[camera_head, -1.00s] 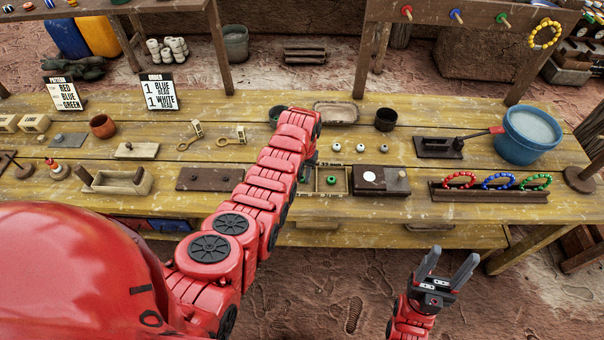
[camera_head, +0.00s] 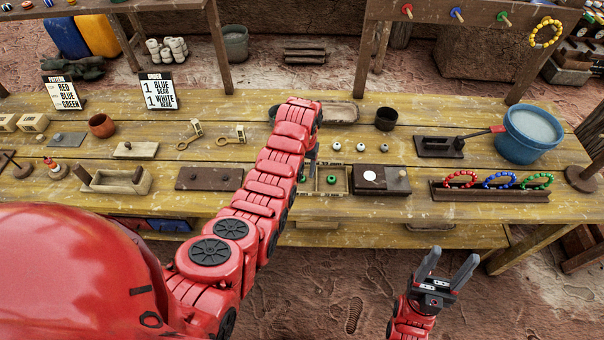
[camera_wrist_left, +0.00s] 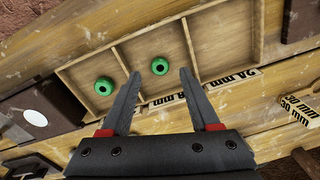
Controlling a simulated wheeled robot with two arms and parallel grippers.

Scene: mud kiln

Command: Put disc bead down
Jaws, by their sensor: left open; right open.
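A wooden sorting tray with compartments (camera_wrist_left: 222,62) fills the middle of the left wrist view. One green bead (camera_wrist_left: 159,66) lies in its middle compartment, and another green bead (camera_wrist_left: 103,86) lies in the left compartment. My left gripper (camera_wrist_left: 159,73) is open, its two fingers apart on either side of the middle bead in the picture; contact cannot be told. In the head view the tray (camera_head: 347,181) and one green bead (camera_head: 332,180) show beside my left arm, which hides much of the tray. My right gripper (camera_head: 447,267) is open and empty in front of the table.
A dark box with a white disc (camera_head: 397,181) stands right of the tray. Several small beads (camera_head: 361,147) lie behind it. A rack with bracelets (camera_head: 490,194), a blue bucket (camera_head: 527,135) and a dark cup (camera_head: 386,119) stand to the right. Size labels (camera_wrist_left: 233,80) line the tray's edge.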

